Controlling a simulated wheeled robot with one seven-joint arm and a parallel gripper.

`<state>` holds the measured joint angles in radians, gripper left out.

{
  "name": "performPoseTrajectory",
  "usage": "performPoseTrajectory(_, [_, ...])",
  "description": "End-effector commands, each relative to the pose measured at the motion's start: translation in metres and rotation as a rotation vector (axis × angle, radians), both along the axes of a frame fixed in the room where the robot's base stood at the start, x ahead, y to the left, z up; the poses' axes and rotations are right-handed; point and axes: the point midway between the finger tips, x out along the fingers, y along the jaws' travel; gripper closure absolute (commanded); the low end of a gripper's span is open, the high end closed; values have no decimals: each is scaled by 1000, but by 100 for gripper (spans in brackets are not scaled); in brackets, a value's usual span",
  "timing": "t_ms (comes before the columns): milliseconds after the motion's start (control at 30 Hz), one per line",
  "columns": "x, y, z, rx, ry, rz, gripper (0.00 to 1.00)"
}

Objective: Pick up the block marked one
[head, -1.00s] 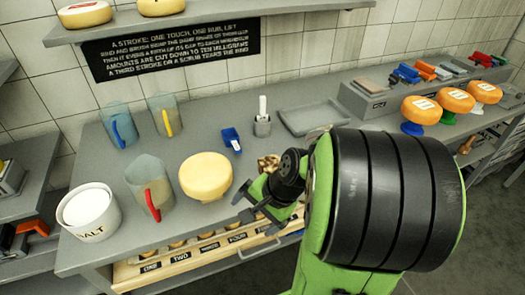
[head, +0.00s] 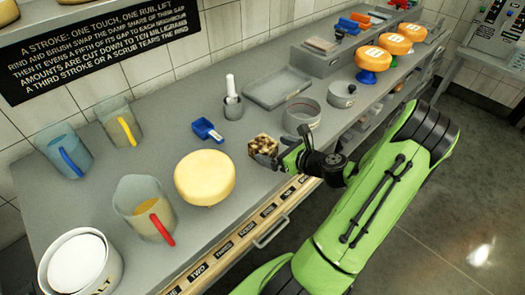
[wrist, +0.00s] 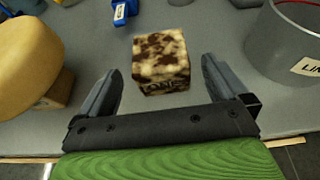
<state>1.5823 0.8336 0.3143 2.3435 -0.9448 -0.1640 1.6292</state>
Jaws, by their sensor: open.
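The block (wrist: 160,62) is a mottled brown-and-cream cube on the grey counter. Dark lettering on its near face seems to end in "ONE". In the wrist view it lies between and just beyond the tips of my gripper's two fingers, apart from both. In the head view the block (head: 264,147) sits near the counter's front edge, just left of my gripper (head: 281,156). My gripper (wrist: 160,88) is open and empty.
A pale cheese wheel (head: 204,177) stands left of the block, on a small support. A round labelled tin (wrist: 290,42) stands close on the right. A blue scoop (head: 207,130) and a grey tray (head: 277,88) lie behind. Jugs (head: 145,208) stand further left.

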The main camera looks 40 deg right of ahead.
Motion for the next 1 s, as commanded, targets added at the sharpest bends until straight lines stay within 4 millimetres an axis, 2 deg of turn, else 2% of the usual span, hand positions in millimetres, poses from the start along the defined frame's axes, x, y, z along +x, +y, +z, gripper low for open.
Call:
performPoseTrajectory(333, [50,3,-21,-1,0,3,0])
performPoseTrajectory(600, [55,2,-22,-1,1,-1,0])
performPoseTrajectory(900, [55,2,-22,-1,2,-1,46])
performPoseTrajectory(967, [55,2,-22,-1,2,-1,55])
performPoseTrajectory(1000, [55,2,-22,-1,1,0,55])
